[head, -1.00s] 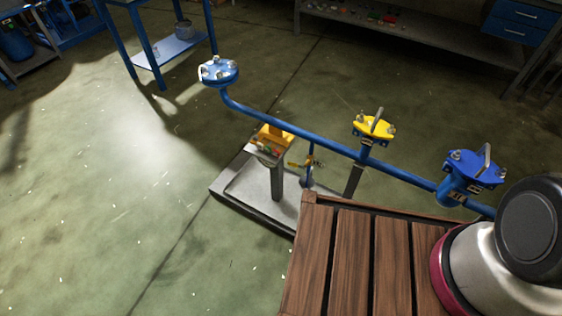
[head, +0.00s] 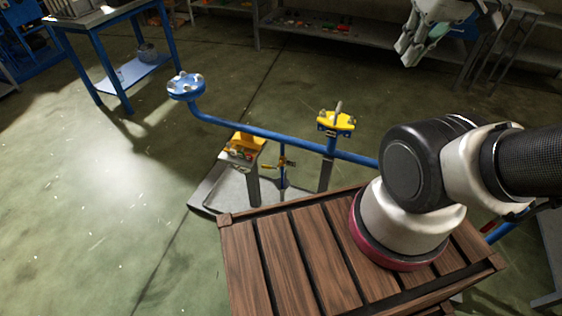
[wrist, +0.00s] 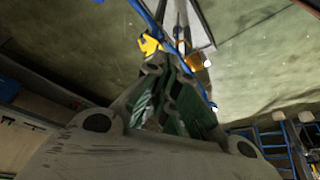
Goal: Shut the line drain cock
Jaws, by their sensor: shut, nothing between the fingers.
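A small cock with a yellow handle (head: 280,163) sits on a thin vertical stub under the blue pipe line (head: 262,132); it looks like the line drain cock. It is small in the head view, and I cannot tell its handle's exact angle. In the wrist view I cannot clearly pick it out beyond the fingers. My gripper (head: 407,52) is raised at the upper right of the head view, well apart from the cock. In the wrist view its fingers (wrist: 172,68) are together and empty, pointing towards the pipe line.
A yellow-topped valve (head: 336,122) and a blue flange (head: 186,86) stand on the line. A yellow block on a post (head: 244,146) stands beside the stub, above a grey tray (head: 205,194). My arm covers the line's right part. Open floor lies left.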

